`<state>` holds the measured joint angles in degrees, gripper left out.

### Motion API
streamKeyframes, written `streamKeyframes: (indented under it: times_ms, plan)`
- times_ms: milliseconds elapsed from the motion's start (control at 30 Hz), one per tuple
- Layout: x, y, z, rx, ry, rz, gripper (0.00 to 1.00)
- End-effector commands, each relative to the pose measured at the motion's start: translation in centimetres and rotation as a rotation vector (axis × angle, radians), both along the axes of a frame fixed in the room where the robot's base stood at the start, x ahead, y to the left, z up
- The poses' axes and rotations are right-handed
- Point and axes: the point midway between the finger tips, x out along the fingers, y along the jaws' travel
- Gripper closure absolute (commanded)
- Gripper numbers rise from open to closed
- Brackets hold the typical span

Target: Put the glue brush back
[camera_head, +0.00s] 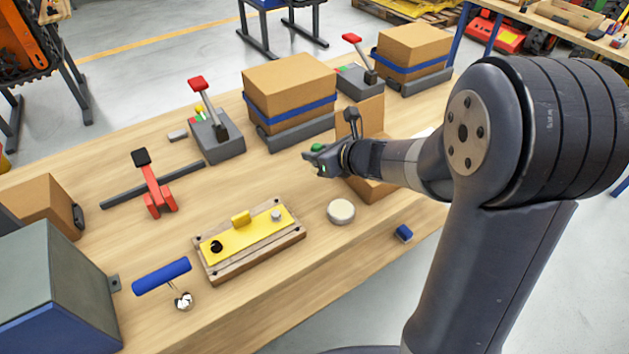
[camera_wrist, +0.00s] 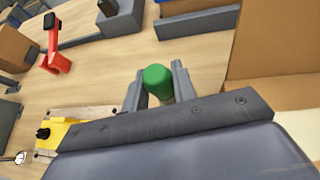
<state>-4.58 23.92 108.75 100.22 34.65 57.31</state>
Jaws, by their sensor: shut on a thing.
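My gripper (camera_head: 320,160) is above the middle of the workbench, shut on a green-ended handle, which I take to be the glue brush (camera_wrist: 158,77). In the wrist view the rounded green end sits between both fingers, with a paler part just below it. In the head view only a little green of the glue brush (camera_head: 316,147) shows at the fingers; its lower part and bristles are hidden. A round, cream-topped thing (camera_head: 341,210) stands on the bench below and to the right of my gripper; I cannot tell whether it is the glue pot.
An open cardboard box (camera_head: 371,190) stands just beside my wrist. A yellow plate on a wooden block (camera_head: 248,243), a red-based lever (camera_head: 158,190), a blue roller (camera_head: 162,275) and a taped carton (camera_head: 290,90) surround the clear middle. A small blue block (camera_head: 404,233) lies near the edge.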

Motion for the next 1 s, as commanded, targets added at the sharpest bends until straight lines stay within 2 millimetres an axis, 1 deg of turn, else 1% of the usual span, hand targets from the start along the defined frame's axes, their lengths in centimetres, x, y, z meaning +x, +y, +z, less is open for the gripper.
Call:
streamKeyframes:
  times_ms: [33,200,400,500,733,867,900,1000]
  plan:
    - [0.0,0.0,-1.3,0.000,0.003,0.000,0.96]
    - [0.0,0.0,-2.7,0.000,0.001,0.000,0.96]
    - [0.0,0.0,-5.6,-0.001,0.002,0.000,0.96]
    - [0.0,0.0,-6.0,-0.001,-0.001,0.000,0.96]
    - [0.0,0.0,-5.9,0.000,-0.002,0.000,0.96]
    - [0.0,0.0,-6.3,-0.001,-0.002,0.000,0.96]
    - [0.0,0.0,-6.3,-0.001,-0.002,0.000,0.73]
    - [0.0,0.0,-6.2,0.000,-0.002,0.000,0.64]
